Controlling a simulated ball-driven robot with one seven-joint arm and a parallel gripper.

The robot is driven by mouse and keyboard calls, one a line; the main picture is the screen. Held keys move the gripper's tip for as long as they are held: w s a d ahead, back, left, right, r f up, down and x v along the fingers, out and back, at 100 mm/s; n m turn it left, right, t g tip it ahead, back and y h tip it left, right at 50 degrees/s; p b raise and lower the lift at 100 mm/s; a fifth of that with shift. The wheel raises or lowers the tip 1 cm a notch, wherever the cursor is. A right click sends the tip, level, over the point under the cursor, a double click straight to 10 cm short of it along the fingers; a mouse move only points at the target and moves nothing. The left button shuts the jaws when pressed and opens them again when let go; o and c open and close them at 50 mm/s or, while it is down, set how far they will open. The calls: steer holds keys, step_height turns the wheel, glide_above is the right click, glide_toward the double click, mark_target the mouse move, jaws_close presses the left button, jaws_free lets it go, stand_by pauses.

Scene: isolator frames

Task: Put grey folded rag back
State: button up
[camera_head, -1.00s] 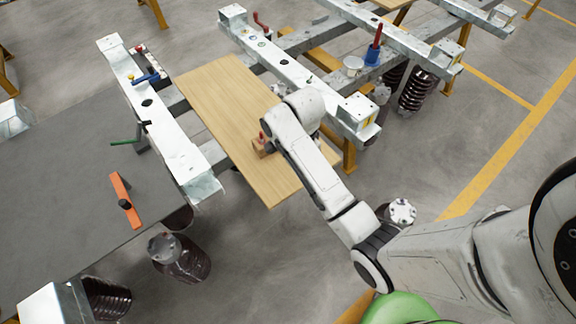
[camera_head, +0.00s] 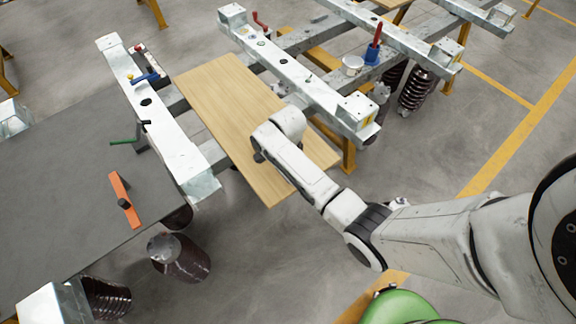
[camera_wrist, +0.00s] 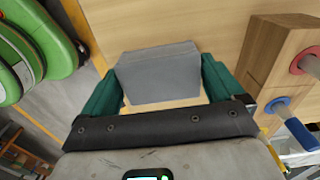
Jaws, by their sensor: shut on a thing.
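The grey folded rag (camera_wrist: 160,72) shows in the wrist view as a grey block between the two green fingers of my gripper (camera_wrist: 161,84). My gripper is shut on it, with a finger against each side. The rag is over or on the light wooden board (camera_head: 222,92); I cannot tell whether it touches the board. In the head view my arm hides the rag and the fingertips, near the board's front part.
A wooden block (camera_wrist: 280,62) with red and blue handled tools stands right of my gripper in the wrist view. Galvanized beams (camera_head: 165,130) flank the board. A grey table (camera_head: 60,190) with an orange tool (camera_head: 124,198) lies left. A green round thing (camera_wrist: 28,55) is at upper left.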

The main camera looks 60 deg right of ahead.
steer(key=o, duration=0.6)
steer(key=shift+c, duration=0.2)
step_height(320, 180, up, 12)
steer(key=s+a+f+n, duration=0.3)
steer(key=s+a+n, duration=0.45)
steer(key=a, duration=0.25)
steer(key=s+a+r+n+t, duration=0.1)
steer(key=s+a+r+n, duration=0.1)
steer(key=s+n, duration=1)
steer(key=shift+s+a+n, duration=0.3)
steer(key=shift+a+n, duration=0.15)
steer(key=shift+a, duration=0.05)
steer(key=shift+r, duration=0.1)
